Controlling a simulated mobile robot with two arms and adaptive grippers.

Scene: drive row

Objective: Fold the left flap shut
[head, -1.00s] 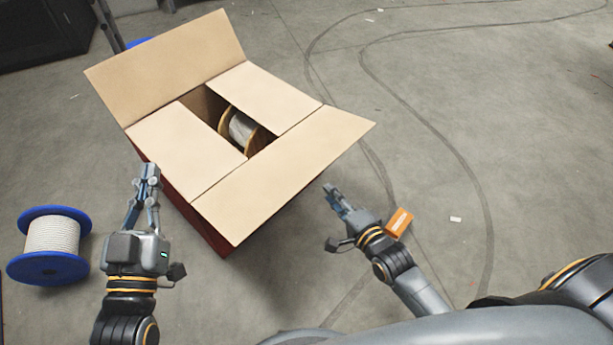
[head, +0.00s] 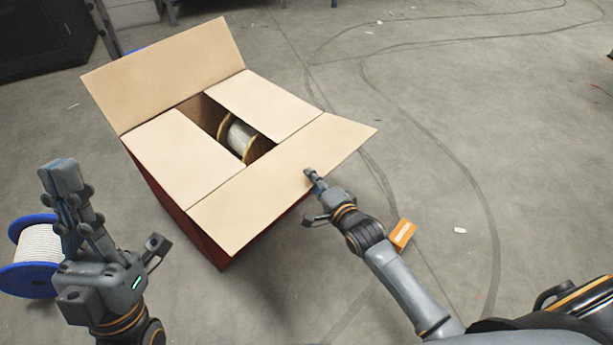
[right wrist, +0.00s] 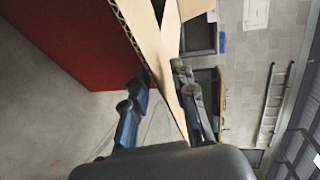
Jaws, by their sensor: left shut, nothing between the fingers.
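The open cardboard box (head: 172,192) stands on the floor, with red outer sides. Its left short flap (head: 180,155) and right short flap (head: 262,106) lie folded inward. The far-left long flap (head: 165,72) stands up and leans outward. The near long flap (head: 270,190) sticks outward toward me. My right gripper (head: 309,174) is at the near flap's outer edge. In the right wrist view its fingers (right wrist: 162,85) are apart, with the cardboard edge between them, closer to the right finger. My left gripper (head: 62,178) is shut and empty, left of the box and apart from it.
A wire spool (head: 241,137) shows inside the box through the gap between the short flaps. A blue-ended spool (head: 38,245) stands at the left, partly behind my left gripper. An orange box (head: 402,234) lies beside my right arm.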

